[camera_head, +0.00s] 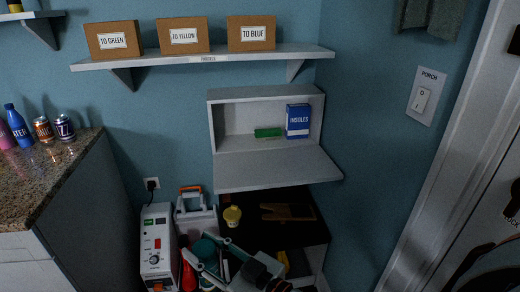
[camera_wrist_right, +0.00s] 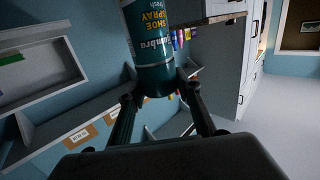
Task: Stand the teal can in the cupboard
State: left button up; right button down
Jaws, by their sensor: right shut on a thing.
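The teal can (camera_wrist_right: 155,45) is a shoe spray with white and yellow lettering. My right gripper (camera_wrist_right: 158,92) is shut on it near its base in the right wrist view. In the head view my right gripper (camera_head: 212,257) is low at the bottom centre, with the teal can (camera_head: 206,247) between its fingers. The cupboard (camera_head: 216,123) is a pale wall box above and beyond the gripper, with its flap folded down. Inside it are a green box (camera_head: 268,133) and a blue insoles box (camera_head: 298,121). My left gripper is not in view.
A shelf (camera_head: 205,58) with three brown boxes hangs above the cupboard. Below the flap is a dark-topped unit (camera_head: 315,229) with a yellow item (camera_head: 232,215) and a wooden piece. A white machine (camera_head: 157,247) stands to the left. The cupboard's left interior looks clear.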

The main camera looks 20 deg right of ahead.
aim_at(232, 144)
jog(key=i+j, duration=0.15)
jog(key=i, duration=0.35)
jog(key=i+j, duration=0.15)
jog(key=i, duration=0.35)
jog(key=i+j, duration=0.15)
jog(key=i, duration=0.3)
